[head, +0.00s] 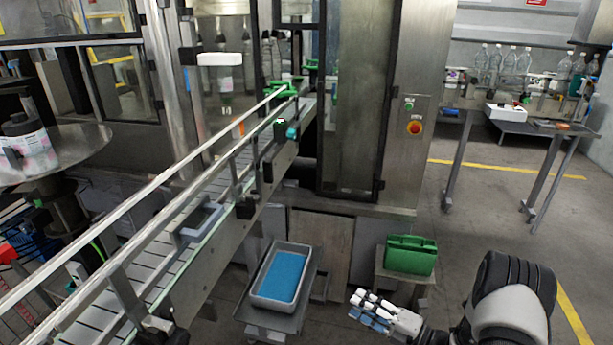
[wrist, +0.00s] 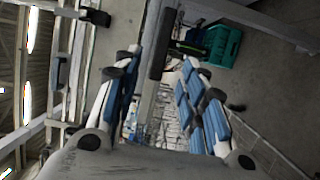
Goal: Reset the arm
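My gripper (head: 362,304) is at the lower middle right of the head view, at the end of my arm (head: 505,300). It has white fingers with blue pads. In the wrist view my gripper (wrist: 161,58) has its two fingers well apart, with nothing between them. In the head view it hangs in free air right of a grey tray and in front of a green case; the exact gaps cannot be told. The arm's lower part is cut off by the picture edge.
A grey tray with a blue bottom (head: 263,296) stands on a low stand. The green case (head: 410,255) sits on another stand. A conveyor (head: 150,262) crosses the left, a steel cabinet (head: 412,165) stands behind. Open floor (head: 470,215) lies to the right.

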